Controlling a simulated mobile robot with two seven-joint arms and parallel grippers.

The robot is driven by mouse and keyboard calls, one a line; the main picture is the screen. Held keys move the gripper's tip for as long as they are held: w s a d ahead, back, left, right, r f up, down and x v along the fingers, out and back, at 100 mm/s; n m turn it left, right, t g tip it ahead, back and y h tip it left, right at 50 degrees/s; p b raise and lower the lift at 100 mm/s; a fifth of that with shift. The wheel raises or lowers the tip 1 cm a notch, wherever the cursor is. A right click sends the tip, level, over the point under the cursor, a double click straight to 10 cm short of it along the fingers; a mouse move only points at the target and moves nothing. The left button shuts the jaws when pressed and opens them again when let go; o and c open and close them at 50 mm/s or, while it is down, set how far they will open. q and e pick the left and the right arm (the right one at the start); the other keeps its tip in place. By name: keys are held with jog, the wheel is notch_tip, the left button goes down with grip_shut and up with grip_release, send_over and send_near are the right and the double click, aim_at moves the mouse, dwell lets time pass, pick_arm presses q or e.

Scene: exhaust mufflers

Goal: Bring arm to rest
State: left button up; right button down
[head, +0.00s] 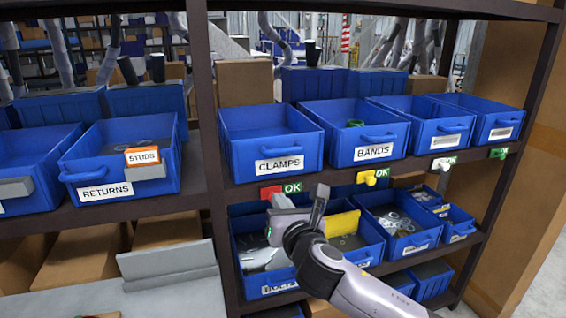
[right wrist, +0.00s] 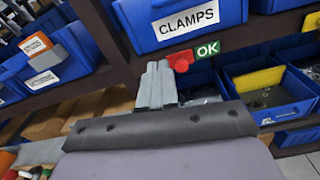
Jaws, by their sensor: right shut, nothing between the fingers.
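My right arm comes in from the lower right in the head view, and its gripper (head: 281,204) is in front of the shelf rack, just below the CLAMPS bin (head: 270,142). In the right wrist view the two grey fingers of the right gripper (right wrist: 157,72) lie together, shut and empty. Their tips appear close to the red button (right wrist: 180,61) beside the green OK label (right wrist: 207,50); I cannot tell whether they touch it. My left gripper is in neither view.
The BANDS bin (head: 354,132) stands right of CLAMPS, with a yellow button (head: 371,178) below it. The RETURNS bin (head: 122,157) is on the left. Lower bins (head: 402,229) with parts sit behind my right forearm. A dark rack post (head: 207,120) stands between the bays.

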jog(key=s+d+f+m+g, duration=0.25)
jog(key=s+f+m, duration=0.35)
jog(key=f+m, duration=0.35)
jog(key=s+d+f+m+g, duration=0.1)
jog(key=s+d+f+m, duration=0.4)
jog(key=f+m, duration=0.4)
jog(key=s+d+f+m+g+h, duration=0.1)
jog(key=s+d+f+m, duration=0.5)
jog(key=s, duration=0.4)
jog(key=s+d+f+m+g+h, duration=0.1)
jog(key=s+d+f+m+h, duration=0.1)
jog(key=s+d+f+m, duration=0.5)
jog(key=s+d+m, duration=0.1)
jog(key=s+m, duration=0.2)
jog(key=m, duration=0.1)
jog(key=shift+f+g+h, duration=0.15)
jog(key=shift+g+h, duration=0.15)
jog(key=shift+g, duration=0.05)
jog(key=shift+s, duration=0.1)
